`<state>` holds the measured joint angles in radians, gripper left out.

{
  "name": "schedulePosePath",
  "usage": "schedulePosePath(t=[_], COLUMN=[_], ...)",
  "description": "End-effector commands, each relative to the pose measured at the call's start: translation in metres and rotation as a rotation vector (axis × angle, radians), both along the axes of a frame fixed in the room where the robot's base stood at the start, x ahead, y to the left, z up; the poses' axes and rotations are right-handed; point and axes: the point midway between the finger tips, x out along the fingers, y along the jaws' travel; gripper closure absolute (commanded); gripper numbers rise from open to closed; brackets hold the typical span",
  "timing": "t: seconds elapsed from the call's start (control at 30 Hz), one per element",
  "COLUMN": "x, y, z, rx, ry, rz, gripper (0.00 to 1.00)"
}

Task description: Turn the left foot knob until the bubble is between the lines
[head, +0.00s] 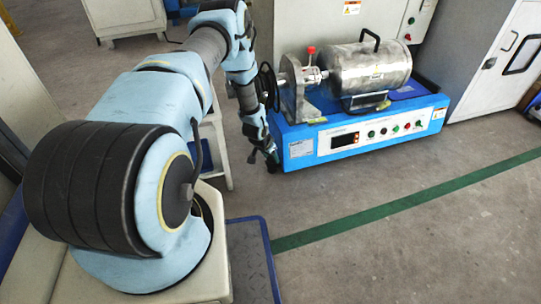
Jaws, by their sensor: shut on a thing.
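The blue test machine (300,150) stands on the floor at the upper middle, with a control panel on its front. My arm reaches down to its front left corner. My gripper (271,158) is there, low beside the base, pointing down. It is shut on the left foot knob, which is small and dark and mostly hidden by the fingers at this distance. I cannot make out the bubble or its lines in this view.
A metal motor drum (370,70) with a black handle and a red-topped fitting (311,50) sit on the machine. Grey cabinets (495,60) stand behind at right. A white stand (215,135) is close left of my gripper. The floor (400,235) in front is clear, with a green line.

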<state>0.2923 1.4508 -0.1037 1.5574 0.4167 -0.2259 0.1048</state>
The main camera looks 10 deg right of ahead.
Motion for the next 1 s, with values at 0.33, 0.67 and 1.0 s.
schedulePosePath(t=[0.33, 0.67, 1.0], x=[-0.002, -0.0017, -0.0021], y=[-0.002, -0.0018, -0.0026], z=[0.0001, -0.0001, -0.0001], rx=[0.0, -0.001, -0.002], ry=[0.0, 0.0, 0.0], rz=[0.171, 0.171, 0.168], gripper=[1.0, 0.38, 0.19])
